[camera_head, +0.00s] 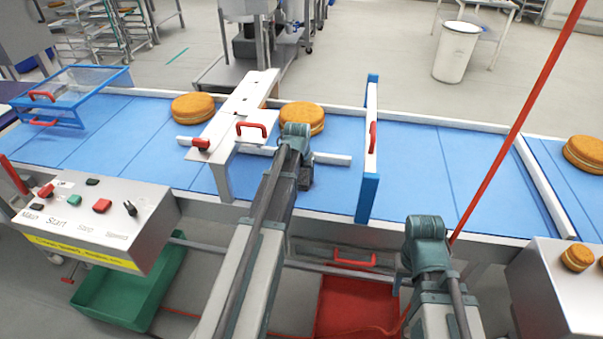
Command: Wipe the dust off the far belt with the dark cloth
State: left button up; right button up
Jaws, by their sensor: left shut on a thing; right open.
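A blue conveyor belt (410,165) runs across the view beyond my arms. I cannot make out dust on it. My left gripper (304,180) is over the belt's middle, in front of a round filled cake (301,116). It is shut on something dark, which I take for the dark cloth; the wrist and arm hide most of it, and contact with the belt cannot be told. My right gripper (424,262) is open, low in front of the belt's near edge; its fingertips are mostly hidden by its own wrist.
A white gate with a red handle (252,130) and a blue-white upright frame (370,150) cross the belt. More rounds (193,107) lie on the belt, left and far right. A control box (95,215), green crate (130,292) and red crate (345,300) are nearer. A red pole (520,115) slants at right.

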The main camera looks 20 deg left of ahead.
aim_at(299, 183)
pick_arm(q)
jog(key=shift+s+d+r, duration=0.1)
jog(key=shift+s+d, duration=0.2)
jog(key=shift+s, duration=0.6)
jog(key=shift+s+d, duration=0.25)
jog(key=shift+s, duration=0.6)
jog(key=shift+a, duration=0.1)
jog(key=shift+s+a, duration=0.25)
jog(key=shift+a, duration=0.65)
jog(key=shift+w+a, duration=0.25)
jog(key=shift+w, duration=0.7)
jog(key=shift+w+a, duration=0.25)
jog(key=shift+w, duration=0.7)
jog(key=shift+w+a, duration=0.2)
jog(key=shift+w, duration=0.65)
jog(key=shift+w+a, duration=0.2)
jog(key=shift+w, duration=0.65)
